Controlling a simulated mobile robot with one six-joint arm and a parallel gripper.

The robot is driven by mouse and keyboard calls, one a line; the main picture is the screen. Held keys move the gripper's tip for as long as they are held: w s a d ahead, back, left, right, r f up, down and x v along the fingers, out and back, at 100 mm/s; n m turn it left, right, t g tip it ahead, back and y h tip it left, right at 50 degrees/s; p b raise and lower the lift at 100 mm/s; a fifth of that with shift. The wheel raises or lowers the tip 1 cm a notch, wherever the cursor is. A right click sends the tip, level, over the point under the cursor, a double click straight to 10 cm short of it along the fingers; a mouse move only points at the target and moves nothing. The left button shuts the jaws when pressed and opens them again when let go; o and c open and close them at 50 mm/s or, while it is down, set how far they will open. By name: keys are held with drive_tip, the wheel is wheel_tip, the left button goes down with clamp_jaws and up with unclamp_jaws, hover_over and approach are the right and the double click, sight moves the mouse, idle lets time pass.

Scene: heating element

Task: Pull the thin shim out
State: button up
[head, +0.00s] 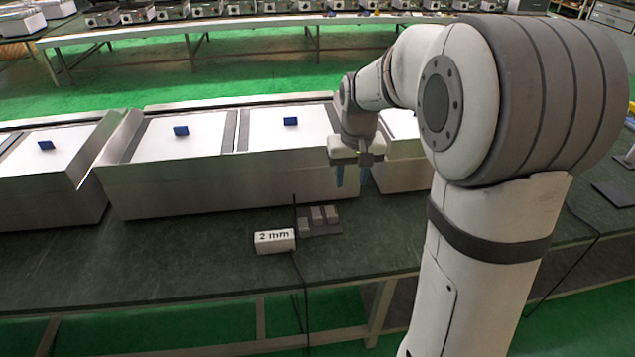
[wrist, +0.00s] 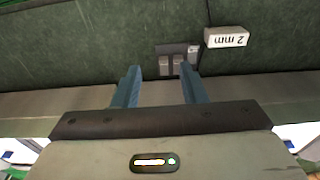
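I cannot make out a separate thin shim for certain in either view. A white block marked "2 mm" (head: 274,241) lies on the dark green bench top, and it also shows upside down in the wrist view (wrist: 227,37). Beside it are a few small grey blocks (head: 317,215) on a dark plate, seen between my fingers in the wrist view (wrist: 180,62). My gripper (head: 352,177) has two blue fingers, spread apart with nothing between them. It hangs above the bench, up and right of the grey blocks in the head view.
Long metal housings with white tops and small blue blocks (head: 181,131) stand behind the grey blocks, close to my gripper. A thin black cable (head: 296,270) runs past the 2 mm block over the bench's front edge. The bench (head: 160,260) is clear at front left.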

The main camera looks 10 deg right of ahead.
drive_tip(key=w+f+b, duration=0.3)
drive_tip(key=w+f, duration=0.7)
drive_tip(key=f, duration=0.2)
drive_tip(key=g+b, duration=0.1)
drive_tip(key=b, duration=0.1)
hover_over(334, 216)
wheel_tip(334, 216, down, 9)
drive_tip(key=shift+s+r, duration=0.1)
drive_tip(key=shift+r, duration=0.05)
drive_tip(key=shift+f, duration=0.4)
wheel_tip(334, 216, down, 8)
drive_tip(key=shift+r+b, duration=0.25)
drive_tip(key=shift+b, duration=0.4)
drive_tip(key=shift+c, duration=0.2)
clamp_jaws()
